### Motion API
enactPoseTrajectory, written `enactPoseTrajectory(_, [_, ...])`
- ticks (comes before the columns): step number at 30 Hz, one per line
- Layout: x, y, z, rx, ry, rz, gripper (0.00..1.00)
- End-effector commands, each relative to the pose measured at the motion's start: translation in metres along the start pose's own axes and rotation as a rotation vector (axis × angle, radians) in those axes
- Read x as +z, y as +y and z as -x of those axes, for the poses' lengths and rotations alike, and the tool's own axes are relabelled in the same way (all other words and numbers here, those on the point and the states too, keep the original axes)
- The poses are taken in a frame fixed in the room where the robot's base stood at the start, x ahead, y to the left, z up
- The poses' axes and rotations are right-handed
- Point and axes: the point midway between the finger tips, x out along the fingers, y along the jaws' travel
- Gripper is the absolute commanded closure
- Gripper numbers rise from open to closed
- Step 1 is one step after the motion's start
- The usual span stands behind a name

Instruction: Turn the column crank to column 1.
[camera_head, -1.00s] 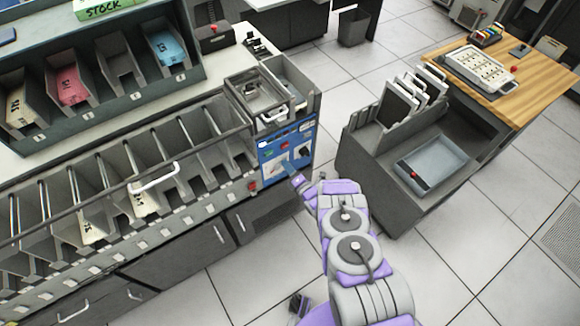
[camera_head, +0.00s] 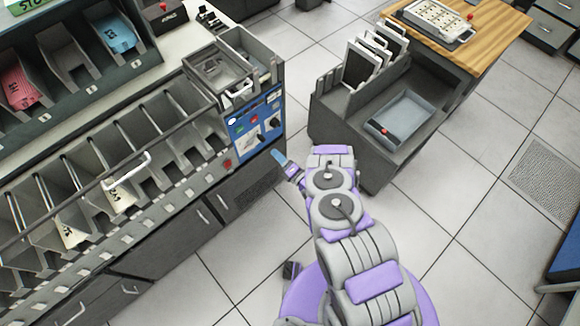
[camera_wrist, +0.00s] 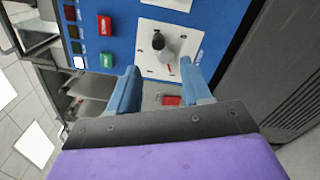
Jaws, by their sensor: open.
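The blue control panel (camera_head: 240,122) is on the end of the sorting machine and fills much of the wrist view (camera_wrist: 215,22). A crank-like black knob with a grey grip (camera_wrist: 165,48) sits on a white plate on it. I cannot read a column marking, so I cannot tell for sure that it is the column crank. My gripper (camera_wrist: 158,85) is open and empty, its blue fingers spread below the knob in the wrist view, apart from it. In the head view my gripper (camera_head: 279,157) is just off the panel's lower right corner.
Red and green buttons (camera_wrist: 105,26) line the panel beside the knob. Part of another white plate (camera_wrist: 172,3) shows at the top. Open tiled floor lies between the machine and the cart.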

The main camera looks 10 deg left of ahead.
Motion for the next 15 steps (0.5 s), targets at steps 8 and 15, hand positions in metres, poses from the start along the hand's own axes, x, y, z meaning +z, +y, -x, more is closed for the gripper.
enactPoseTrajectory(8, [-0.001,-0.002,0.050,-0.002,-0.001,0.000,0.51])
enactPoseTrajectory(15, [-0.002,-0.001,0.066,-0.002,0.000,0.000,0.51])
